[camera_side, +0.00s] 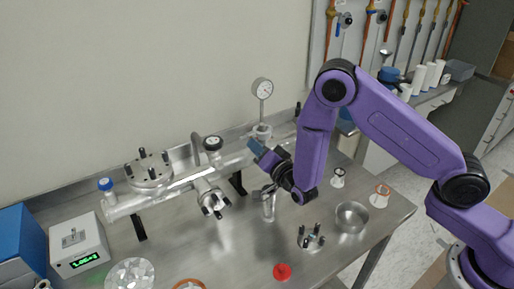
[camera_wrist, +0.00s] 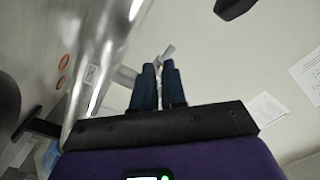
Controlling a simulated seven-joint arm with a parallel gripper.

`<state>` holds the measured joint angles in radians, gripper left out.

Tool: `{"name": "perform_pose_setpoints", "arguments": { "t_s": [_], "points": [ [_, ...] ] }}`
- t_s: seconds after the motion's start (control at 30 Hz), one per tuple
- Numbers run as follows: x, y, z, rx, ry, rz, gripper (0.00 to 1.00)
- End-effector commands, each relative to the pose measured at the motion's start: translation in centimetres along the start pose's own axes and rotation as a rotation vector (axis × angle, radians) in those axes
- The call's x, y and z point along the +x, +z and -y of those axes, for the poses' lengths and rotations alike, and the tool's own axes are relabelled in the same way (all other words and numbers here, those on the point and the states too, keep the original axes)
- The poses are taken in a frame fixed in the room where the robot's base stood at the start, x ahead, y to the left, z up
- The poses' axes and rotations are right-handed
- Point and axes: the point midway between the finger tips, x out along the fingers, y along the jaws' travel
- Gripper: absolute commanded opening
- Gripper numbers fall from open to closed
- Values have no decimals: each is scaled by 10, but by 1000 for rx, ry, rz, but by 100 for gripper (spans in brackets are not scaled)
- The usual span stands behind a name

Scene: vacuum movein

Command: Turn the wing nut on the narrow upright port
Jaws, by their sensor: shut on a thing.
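My gripper (camera_wrist: 165,66) shows in the wrist view with its two dark blue fingers close together around a small bright metal piece (camera_wrist: 166,52), which looks like the wing nut. The fingers hide most of it. A narrow metal stub (camera_wrist: 125,77) stands off the large pipe (camera_wrist: 97,60) left of the fingertips; it looks like the upright port. In the side view the blue fingers (camera_side: 260,153) reach up and left in front of the pipe. The clamp under the dial gauge (camera_side: 262,131) shows just above them. The grip itself cannot be made out there.
A short upright metal tube (camera_side: 268,207) stands below my gripper. The manifold (camera_side: 178,181) runs left with flanges and a blue-capped valve (camera_side: 106,185). A steel bowl (camera_side: 351,216), a studded flange (camera_side: 311,238) and a red cap (camera_side: 282,271) lie on the bench's front right.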

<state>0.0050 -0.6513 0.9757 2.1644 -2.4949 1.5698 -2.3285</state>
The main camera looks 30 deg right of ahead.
Motion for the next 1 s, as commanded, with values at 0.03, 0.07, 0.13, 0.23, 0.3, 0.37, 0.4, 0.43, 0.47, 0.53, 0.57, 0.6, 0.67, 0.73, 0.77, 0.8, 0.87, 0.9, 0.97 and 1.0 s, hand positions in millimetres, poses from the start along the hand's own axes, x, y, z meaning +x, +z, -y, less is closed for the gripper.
{"name": "perform_pose_setpoints", "arguments": {
  "t_s": [0.03, 0.07, 0.13, 0.23, 0.3, 0.37, 0.4, 0.43, 0.47, 0.53, 0.57, 0.6, 0.67, 0.73, 0.77, 0.8, 0.87, 0.9, 0.97, 1.0],
  "points": [
    [0, 0, 0, -28, -1, 1, 0],
    [0, 0, 0, -45, -1, 1, 0],
    [0, 0, 0, -77, -1, 1, 0],
    [0, 0, -1, -113, -1, 1, 0],
    [0, 0, -1, -130, -1, 1, 0],
    [0, 0, -1, -142, -1, 1, 0],
    [0, 0, -1, -148, -1, 1, 0],
    [0, 0, -1, -151, -1, 1, 0],
    [0, 0, -1, -153, -1, 1, 0],
    [0, 0, -1, -158, -1, 1, 0],
    [0, 0, -1, -159, -1, 1, 0],
    [0, 0, -1, -159, -1, 1, 0],
    [0, 0, -1, -159, -1, 1, 0],
    [0, 0, -1, -159, -1, 1, 0],
    [0, 0, -1, -159, -1, 1, 0],
    [0, 0, -1, -158, -1, 1, 0],
    [0, 0, -1, -158, -1, 1, 0],
    [0, 0, -1, -158, -1, 1, 20],
    [0, 0, -1, -158, -1, 1, 20],
    [0, 0, -1, -158, -1, 1, 20]
  ]
}}
